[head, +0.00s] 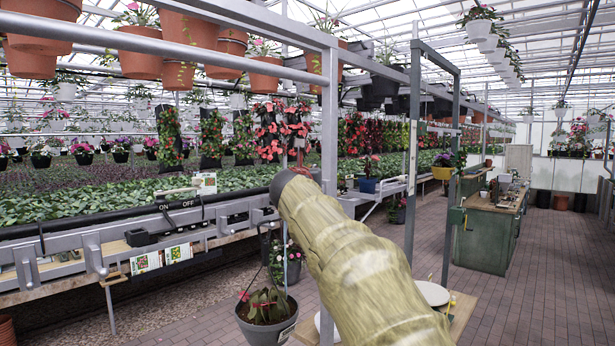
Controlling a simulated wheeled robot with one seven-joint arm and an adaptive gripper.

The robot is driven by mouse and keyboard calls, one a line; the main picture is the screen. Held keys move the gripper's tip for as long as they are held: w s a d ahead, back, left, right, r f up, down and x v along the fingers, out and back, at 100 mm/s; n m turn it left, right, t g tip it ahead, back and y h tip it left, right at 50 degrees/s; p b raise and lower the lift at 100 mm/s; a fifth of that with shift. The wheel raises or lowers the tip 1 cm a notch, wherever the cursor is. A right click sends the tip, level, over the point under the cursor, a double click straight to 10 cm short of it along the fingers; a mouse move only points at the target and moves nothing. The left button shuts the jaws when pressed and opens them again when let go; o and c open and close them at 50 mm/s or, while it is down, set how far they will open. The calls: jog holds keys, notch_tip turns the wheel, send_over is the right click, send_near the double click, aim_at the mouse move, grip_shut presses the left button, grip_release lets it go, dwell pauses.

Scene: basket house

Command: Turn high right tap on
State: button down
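No tap can be made out with certainty. A small reddish piece (300,143) shows by the nearer post, partly behind my arm. A thick beige-green limb, apparently my arm, reaches up from the lower right to the centre. It ends in a dark grey rim. I cannot make out my gripper's fingers.
A grey plant bench (110,243) with an ON/OFF label (178,205) runs along the left. A potted plant (267,315) hangs low in front, and terracotta pots (265,75) hang overhead. A green cabinet (487,238) stands right. The brick floor (545,290) beyond is clear.

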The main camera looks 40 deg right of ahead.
jog(key=shift+f, duration=0.4)
jog(key=c, duration=2.3)
grip_release()
jog(key=shift+o, duration=1.2)
jog(key=shift+s+a+r, duration=0.2)
jog(key=shift+s, duration=0.1)
jog(key=shift+o, duration=1.2)
jog(key=shift+w, duration=0.15)
jog(key=shift+r, duration=0.15)
jog(key=v, duration=1.2)
